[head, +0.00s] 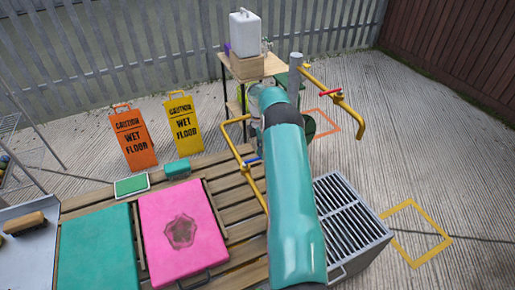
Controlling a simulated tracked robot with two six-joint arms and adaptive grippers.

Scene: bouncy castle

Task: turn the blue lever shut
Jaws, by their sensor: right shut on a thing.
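The blue lever (252,160) sits on the left yellow pipe (257,187). Only a short blue piece shows, and the rest runs behind my teal right arm. My right arm rises from the bottom centre and bends at its top beside the pipe. My right gripper is almost wholly hidden behind this arm, at the blue lever. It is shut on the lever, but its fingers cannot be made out. A red lever (332,92) sits on the right yellow pipe (345,106), apart from my arm. My left gripper is not in view.
The slatted table (232,214) holds a pink case (180,207), a teal case (97,250) and a green tray (131,186). A grated metal box (347,222) stands right of my arm. Wet-floor signs (134,138) stand behind. Open concrete lies at right.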

